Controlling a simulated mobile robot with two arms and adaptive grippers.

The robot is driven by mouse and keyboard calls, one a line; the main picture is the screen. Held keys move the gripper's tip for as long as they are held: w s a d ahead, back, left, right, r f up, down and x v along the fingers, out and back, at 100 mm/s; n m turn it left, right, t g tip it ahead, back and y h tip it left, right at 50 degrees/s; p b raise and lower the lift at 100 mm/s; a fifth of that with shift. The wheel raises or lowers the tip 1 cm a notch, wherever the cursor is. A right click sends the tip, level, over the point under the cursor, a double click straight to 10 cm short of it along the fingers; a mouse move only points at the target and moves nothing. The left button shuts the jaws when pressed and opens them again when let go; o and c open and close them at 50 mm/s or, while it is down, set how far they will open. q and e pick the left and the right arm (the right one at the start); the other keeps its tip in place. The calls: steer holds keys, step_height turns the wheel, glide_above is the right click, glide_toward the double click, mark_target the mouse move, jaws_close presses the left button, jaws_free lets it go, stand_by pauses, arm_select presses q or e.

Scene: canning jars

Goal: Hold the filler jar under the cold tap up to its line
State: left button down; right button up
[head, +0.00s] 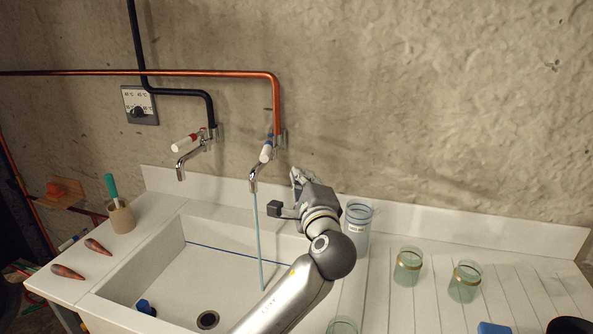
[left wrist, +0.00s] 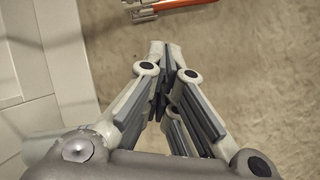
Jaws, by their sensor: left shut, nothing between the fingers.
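The cold tap (head: 262,160), with a blue-marked white handle, is on the wall at the copper pipe's end. A thin blue stream (head: 258,240) runs from its spout into the sink (head: 170,262). A tall clear jar with a blue band and a label, apparently the filler jar (head: 358,232), stands on the counter right of the sink, partly behind my left arm. My left gripper (head: 297,178) is just right of the cold tap, left of and above the jar. Its fingers (left wrist: 158,60) are closed together and empty in the left wrist view. My right gripper is not in view.
A red-marked tap (head: 188,145) is left of the cold one. Two green-tinted jars (head: 408,267) (head: 465,282) stand on the ribbed drainboard, another (head: 342,326) at the bottom edge. A cup with a green-handled tool (head: 121,217) stands left. A low backsplash (head: 480,225) runs along the wall.

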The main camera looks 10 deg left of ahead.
mark_target(268, 150)
arm_select(q)
steer(key=w+a+n+p, duration=0.2)
steer(key=w+a+p, duration=0.2)
steer(key=w+a, duration=0.3)
steer(key=shift+w+y, duration=0.3)
steer(key=shift+w, duration=0.45)
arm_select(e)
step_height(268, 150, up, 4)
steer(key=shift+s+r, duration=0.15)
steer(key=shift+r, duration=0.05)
